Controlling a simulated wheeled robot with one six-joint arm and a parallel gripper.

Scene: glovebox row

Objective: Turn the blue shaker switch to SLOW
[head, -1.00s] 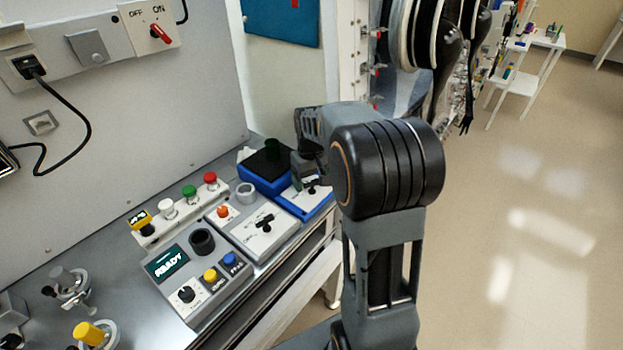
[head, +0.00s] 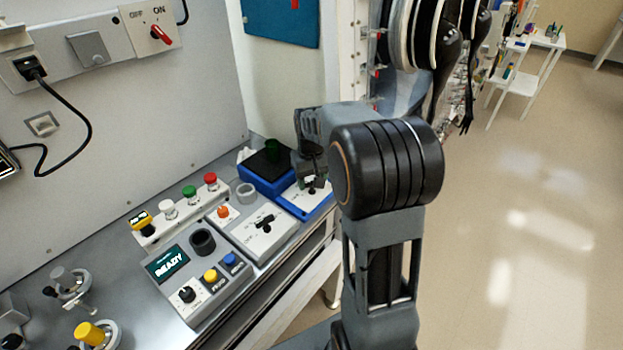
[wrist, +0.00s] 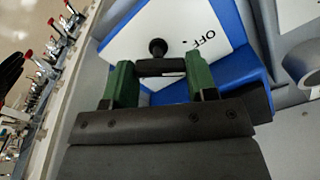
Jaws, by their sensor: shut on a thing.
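The blue shaker (head: 266,169) stands at the back of the bench, with a dark top. Its switch panel (head: 304,204) is a white plate on a blue base, at the shaker's front right. My gripper (head: 312,178) is over the panel's far right part. In the wrist view my gripper's green fingers (wrist: 160,76) are shut on the switch's dark handle (wrist: 160,67). A round black knob end (wrist: 157,47) shows just beyond the handle. The word OFF reads on the white plate (wrist: 170,22) to the right of the knob. The SLOW label is not visible.
Left of the shaker is a grey panel with a black switch (head: 266,223). Nearer is a READY console (head: 197,270) with buttons and a dial. A strip of coloured buttons (head: 189,192) runs behind them. Open floor lies to the right.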

